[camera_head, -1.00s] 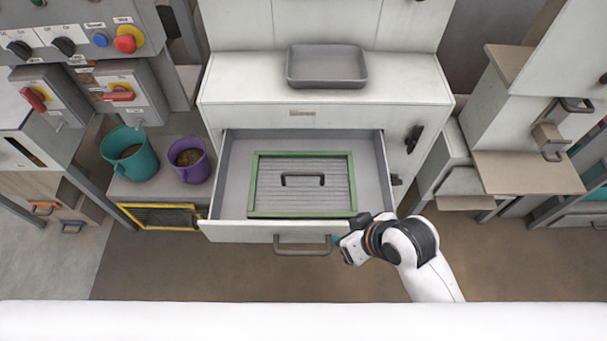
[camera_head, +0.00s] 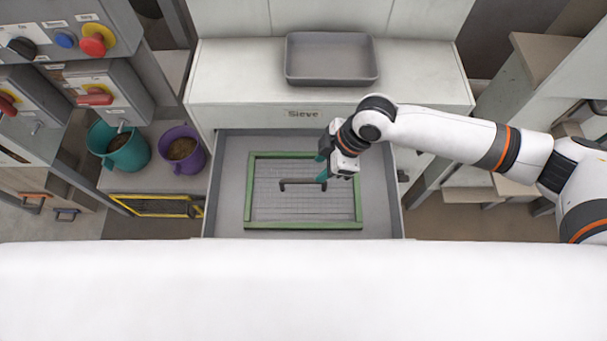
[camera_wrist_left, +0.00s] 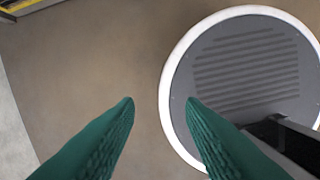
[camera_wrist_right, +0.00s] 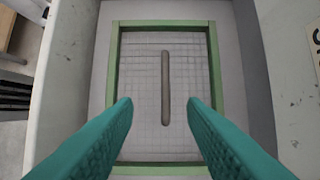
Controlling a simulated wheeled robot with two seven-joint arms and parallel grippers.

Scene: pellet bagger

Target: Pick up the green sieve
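The green sieve (camera_head: 249,190) lies flat in the open drawer (camera_head: 230,160), a green rectangular frame around a grey mesh with a dark bar handle (camera_head: 302,184) across the middle. My right gripper (camera_head: 322,172) is above the sieve near the right end of the handle. In the right wrist view the teal fingers (camera_wrist_right: 160,108) are apart, with the handle (camera_wrist_right: 166,88) between and beyond them; the green frame (camera_wrist_right: 214,70) surrounds it. Nothing is held. My left gripper (camera_wrist_left: 160,103) shows only in its wrist view, open and empty over the brown floor.
A grey tray (camera_head: 330,78) sits on the white cabinet top (camera_head: 215,85) behind the drawer. A teal bucket (camera_head: 125,155) and a purple bucket (camera_head: 185,165) with brown contents stand left of the drawer.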

